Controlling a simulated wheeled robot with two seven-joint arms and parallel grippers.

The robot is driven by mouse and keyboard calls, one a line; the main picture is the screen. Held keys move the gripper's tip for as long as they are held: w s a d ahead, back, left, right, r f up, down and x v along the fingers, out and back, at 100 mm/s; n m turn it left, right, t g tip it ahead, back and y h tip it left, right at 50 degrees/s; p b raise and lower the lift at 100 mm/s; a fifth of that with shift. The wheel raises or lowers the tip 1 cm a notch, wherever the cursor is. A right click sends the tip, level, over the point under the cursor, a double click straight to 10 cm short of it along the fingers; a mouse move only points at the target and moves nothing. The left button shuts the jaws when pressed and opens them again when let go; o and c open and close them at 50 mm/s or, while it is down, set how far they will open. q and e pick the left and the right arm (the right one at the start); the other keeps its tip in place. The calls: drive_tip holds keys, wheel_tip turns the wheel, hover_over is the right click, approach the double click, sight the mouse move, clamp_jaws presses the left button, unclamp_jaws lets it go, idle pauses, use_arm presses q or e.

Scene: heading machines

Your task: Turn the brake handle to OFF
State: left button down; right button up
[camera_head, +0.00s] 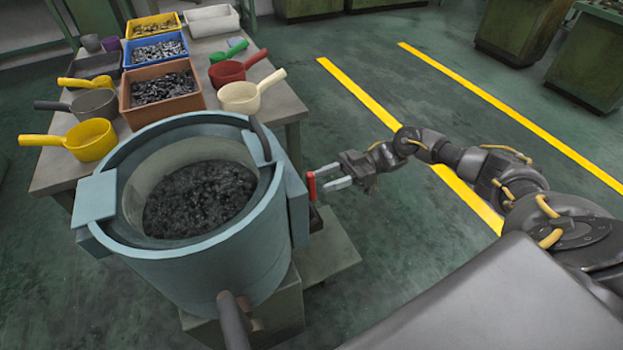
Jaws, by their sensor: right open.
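A small red handle (311,187), which looks like the brake handle, stands upright on the right side of the blue-grey machine drum (212,268). My right gripper (325,177) reaches in from the right at the height of the handle. Its two light grey fingers are open and point left at the handle. The fingertips are at or very close to the handle; I cannot tell whether they touch it or straddle it. Any ON or OFF marking is too small to see. My left gripper is not in view.
The drum holds dark small parts (200,198). A table (292,105) behind it carries an orange bin (161,115), other bins and several coloured scoops. A dark bar (233,320) sticks out at the drum's front.

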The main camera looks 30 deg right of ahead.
sight(311, 185)
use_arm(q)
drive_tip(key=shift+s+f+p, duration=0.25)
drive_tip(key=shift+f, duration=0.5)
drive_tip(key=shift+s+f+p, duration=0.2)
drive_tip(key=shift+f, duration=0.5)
use_arm(e)
drive_tip(key=shift+w+a, duration=0.15)
drive_tip(key=shift+a, duration=2.3)
